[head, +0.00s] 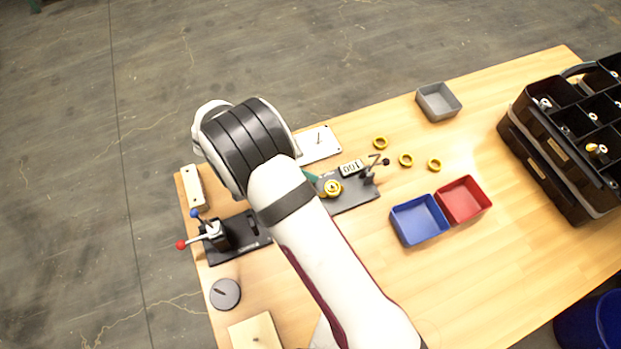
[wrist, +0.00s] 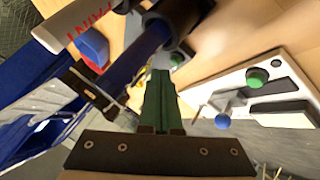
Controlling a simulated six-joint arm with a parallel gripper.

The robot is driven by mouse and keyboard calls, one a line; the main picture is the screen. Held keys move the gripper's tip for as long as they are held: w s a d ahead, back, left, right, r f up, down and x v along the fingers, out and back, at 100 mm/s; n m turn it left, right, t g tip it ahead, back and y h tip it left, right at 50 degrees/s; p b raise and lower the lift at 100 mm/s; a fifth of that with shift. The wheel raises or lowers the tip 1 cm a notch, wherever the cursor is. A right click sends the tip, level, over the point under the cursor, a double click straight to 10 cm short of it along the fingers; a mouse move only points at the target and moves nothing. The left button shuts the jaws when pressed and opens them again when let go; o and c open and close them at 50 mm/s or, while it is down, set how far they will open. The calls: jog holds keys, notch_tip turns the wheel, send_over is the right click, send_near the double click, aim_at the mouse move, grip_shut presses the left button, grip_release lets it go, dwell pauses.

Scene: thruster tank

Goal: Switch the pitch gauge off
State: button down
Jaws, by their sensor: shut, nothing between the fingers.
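No part in view carries a readable pitch gauge label, so I cannot tell for sure which one it is. A dark plate (head: 352,198) on the table bears a yellow round part (head: 332,187) and a pale display reading about 100 (head: 352,168). A white panel (head: 322,147) with a thin upright pin lies behind it.
A two-lever unit (head: 217,236) with red and blue knobs stands left of my arm. Yellow rings (head: 405,160) lie right of the dark plate. Blue (head: 419,220), red (head: 463,200) and grey (head: 438,101) trays and a black organiser (head: 560,150) stand farther right.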

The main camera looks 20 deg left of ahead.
jog(key=shift+f, duration=0.4)
jog(key=shift+f, duration=0.25)
dwell(0.3)
jog(key=shift+r, duration=0.7)
jog(key=shift+r, duration=3)
jog(key=shift+d, duration=0.1)
